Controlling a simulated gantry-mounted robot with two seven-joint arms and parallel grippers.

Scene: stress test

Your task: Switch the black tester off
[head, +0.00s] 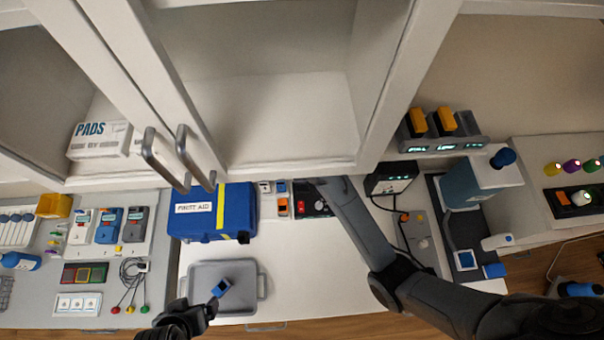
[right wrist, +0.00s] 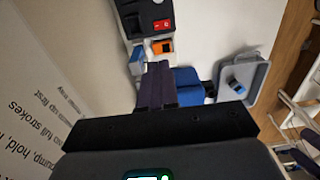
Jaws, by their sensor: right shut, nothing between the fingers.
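The black tester (head: 316,206) lies on the white counter, partly hidden under my right arm in the head view. In the right wrist view the black tester (right wrist: 146,12) is at the top, cut off by the frame edge, with a red rocker switch (right wrist: 162,25) on it. My right gripper (right wrist: 159,66) is shut and empty, its fingertips near an orange-faced device and short of the red switch in the picture. My left gripper (head: 212,306) is at the front edge of a grey tray, close to a blue object (head: 221,287); its jaws are unclear.
A small orange-faced device (head: 282,207) stands left of the tester. A blue first-aid case (head: 215,228) is further left, and the grey tray (head: 262,287) in front. A black box with a green display (head: 390,180) and cables stands right. Open cabinet doors hang above.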

